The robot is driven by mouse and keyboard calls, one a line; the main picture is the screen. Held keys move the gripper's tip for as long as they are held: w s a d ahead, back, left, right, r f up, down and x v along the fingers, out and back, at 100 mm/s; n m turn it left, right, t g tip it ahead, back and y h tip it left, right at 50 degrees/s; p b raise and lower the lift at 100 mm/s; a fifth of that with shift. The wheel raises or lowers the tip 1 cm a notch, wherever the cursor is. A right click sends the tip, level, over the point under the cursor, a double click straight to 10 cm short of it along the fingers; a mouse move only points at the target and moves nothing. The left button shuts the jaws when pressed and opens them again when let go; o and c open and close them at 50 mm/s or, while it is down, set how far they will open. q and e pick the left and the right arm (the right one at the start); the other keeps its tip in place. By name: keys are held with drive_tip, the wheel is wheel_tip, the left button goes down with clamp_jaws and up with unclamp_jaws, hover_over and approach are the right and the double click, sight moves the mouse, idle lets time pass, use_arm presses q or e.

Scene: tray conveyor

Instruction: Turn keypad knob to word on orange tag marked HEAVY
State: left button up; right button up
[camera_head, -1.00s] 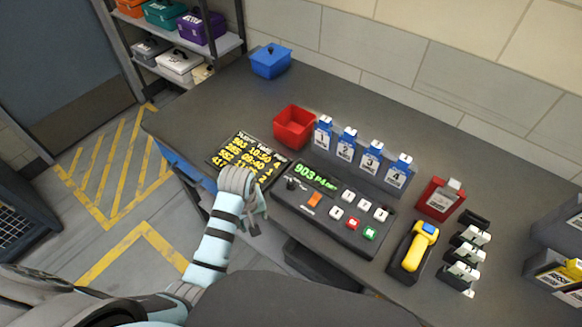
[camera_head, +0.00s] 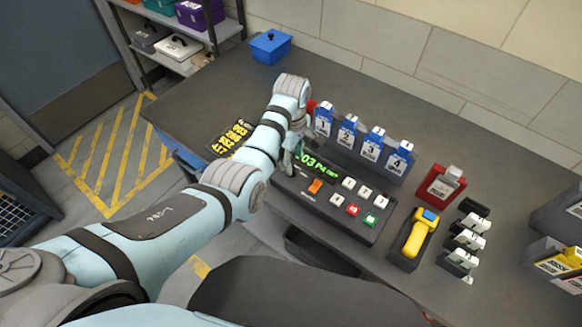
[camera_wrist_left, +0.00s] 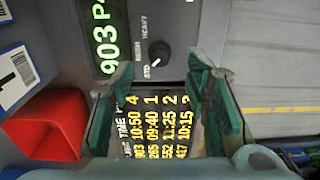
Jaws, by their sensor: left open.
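The keypad (camera_head: 340,213) is a dark console on the bench with a green display reading 903 and more characters. Its black knob (camera_wrist_left: 158,53) shows in the left wrist view, its white mark pointing towards the word STD; the word HEAVY and a blurred word are also printed around it. In the head view my gripper and wrist hide the knob. My left gripper (camera_wrist_left: 160,78) is open and empty, its green fingers on either side of the view just short of the knob; it also shows over the keypad's left end (camera_head: 295,160). I see no orange HEAVY tag.
A timetable board (camera_head: 226,139) with yellow figures lies left of the keypad. A red bin (camera_wrist_left: 50,125) stands beside it. Blue numbered holders (camera_head: 372,146) stand behind the keypad. A yellow scanner (camera_head: 420,232) and a red holder (camera_head: 440,187) are to the right.

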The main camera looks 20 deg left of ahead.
use_arm(q)
wheel_tip(320, 180, down, 4)
drive_tip(key=shift+w+f+b, duration=0.1)
drive_tip(key=shift+f+b, duration=0.15)
drive_tip(key=shift+b, duration=0.25)
drive_tip(key=shift+c, duration=0.5)
clamp_jaws()
